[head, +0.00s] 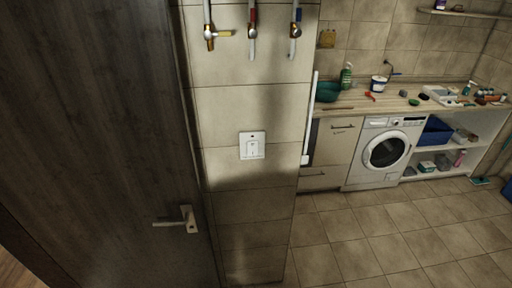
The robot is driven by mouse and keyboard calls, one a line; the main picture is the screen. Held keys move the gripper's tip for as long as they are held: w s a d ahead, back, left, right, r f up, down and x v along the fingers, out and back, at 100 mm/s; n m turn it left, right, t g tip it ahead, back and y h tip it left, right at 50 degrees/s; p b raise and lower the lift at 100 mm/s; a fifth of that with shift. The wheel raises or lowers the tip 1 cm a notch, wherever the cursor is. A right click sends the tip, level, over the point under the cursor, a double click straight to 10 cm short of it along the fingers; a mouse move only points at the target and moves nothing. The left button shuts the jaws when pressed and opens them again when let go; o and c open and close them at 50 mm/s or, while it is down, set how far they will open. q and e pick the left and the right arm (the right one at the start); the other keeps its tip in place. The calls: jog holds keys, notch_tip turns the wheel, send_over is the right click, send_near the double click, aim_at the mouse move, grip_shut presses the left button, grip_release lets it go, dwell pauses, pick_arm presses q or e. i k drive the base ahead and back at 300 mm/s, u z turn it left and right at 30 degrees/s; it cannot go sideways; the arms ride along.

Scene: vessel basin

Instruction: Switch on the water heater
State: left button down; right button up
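A white square wall switch (252,145) sits on the tiled wall in the middle of the head view. A small dark dot shows near its top, and its rocker position is too small to tell. The water heater itself is not visible. Three pipes with valves come down the wall above the switch: one with a yellow handle (210,36), one with a red mark (252,30) and one with a blue mark (296,30). Neither of my grippers is in view.
A dark wooden door (90,130) with a metal handle (178,220) fills the left side. A washing machine (385,152) stands under a wooden counter (350,104) holding several small items. The tiled floor (390,235) at the right is mostly clear.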

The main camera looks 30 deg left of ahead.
aim_at(252, 146)
jog(key=u, duration=0.55)
jog(key=k, duration=0.65)
jog(key=u, duration=1.15)
jog(key=i, duration=1.05)
jog(key=z, duration=0.6)
